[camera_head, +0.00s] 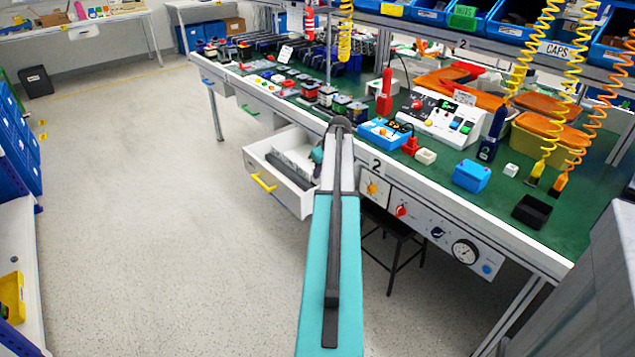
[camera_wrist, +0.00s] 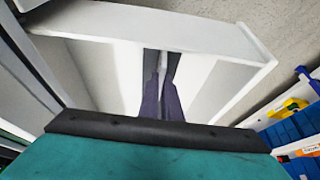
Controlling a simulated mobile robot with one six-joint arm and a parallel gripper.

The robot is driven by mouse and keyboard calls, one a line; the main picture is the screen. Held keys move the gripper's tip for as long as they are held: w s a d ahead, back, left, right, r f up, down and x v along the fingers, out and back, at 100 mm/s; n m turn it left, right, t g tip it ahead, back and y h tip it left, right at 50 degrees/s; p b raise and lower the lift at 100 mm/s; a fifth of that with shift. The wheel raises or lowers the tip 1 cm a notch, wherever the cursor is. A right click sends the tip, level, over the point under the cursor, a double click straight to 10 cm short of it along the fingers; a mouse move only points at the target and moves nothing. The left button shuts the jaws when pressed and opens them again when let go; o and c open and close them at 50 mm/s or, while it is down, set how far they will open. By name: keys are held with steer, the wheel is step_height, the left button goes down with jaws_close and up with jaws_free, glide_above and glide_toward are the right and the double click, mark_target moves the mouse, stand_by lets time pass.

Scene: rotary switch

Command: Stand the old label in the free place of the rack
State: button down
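My gripper is mostly hidden behind my arm in the head view; a teal part of it (camera_head: 317,155) shows over the open white drawer (camera_head: 265,170). In the wrist view its two dark fingers (camera_wrist: 162,58) point into the white drawer (camera_wrist: 95,70), close together. A thin pale strip shows between them; I cannot tell whether it is a held label or the drawer behind. A small white card (camera_head: 286,53) with print stands at the back left of the bench; I cannot tell whether it is the old label. I cannot single out the rack or its free place.
The green-topped bench (camera_head: 490,200) carries a white control box (camera_head: 443,117), a blue box (camera_head: 471,176) and a black tray (camera_head: 532,210). Coiled hoses hang at right. A dark stool (camera_head: 395,240) stands under the bench.

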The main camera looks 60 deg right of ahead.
mark_target(319, 180)
steer(key=shift+f, duration=0.1)
steer(key=shift+f, duration=1.8)
steer(key=shift+f, duration=0.15)
steer(key=c, duration=2)
jaws_free()
steer(key=v, duration=1.2)
steer(key=shift+s, duration=0.1)
